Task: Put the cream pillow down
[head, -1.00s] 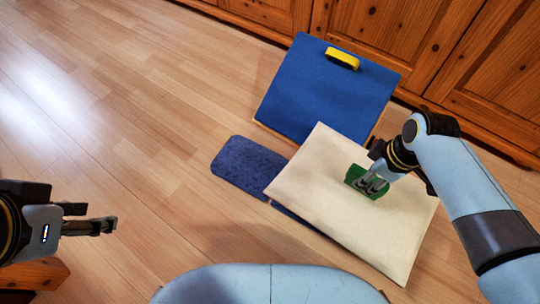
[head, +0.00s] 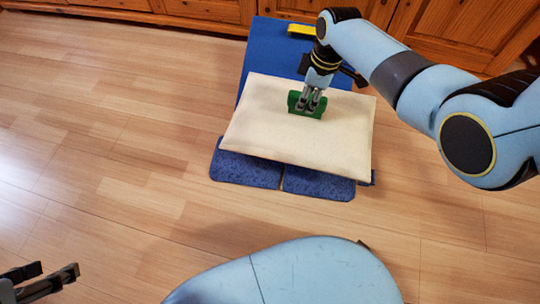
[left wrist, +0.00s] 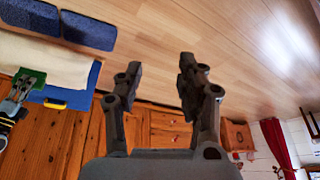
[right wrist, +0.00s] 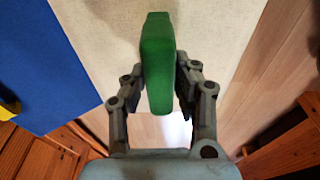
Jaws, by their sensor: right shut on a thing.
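The cream pillow (head: 285,140) is a flat cream slab with a green handle (head: 294,101) on its top. My right gripper (head: 308,105) is shut on the green handle, which also shows between its fingers in the right wrist view (right wrist: 157,65). The pillow overlaps the blue board (head: 268,50) behind it and the blue mats in front of it. I cannot tell whether it hangs above them or rests on them. My left gripper (head: 40,282) is at the lower left, away from the pillow; its fingers stand apart and empty in the left wrist view (left wrist: 160,80).
Two dark blue mats (head: 318,184) lie on the wooden floor (head: 110,130) in front of the pillow. A yellow handle (head: 300,30) is on the blue board. Wooden cabinets (head: 450,30) line the back. The floor to the left is clear.

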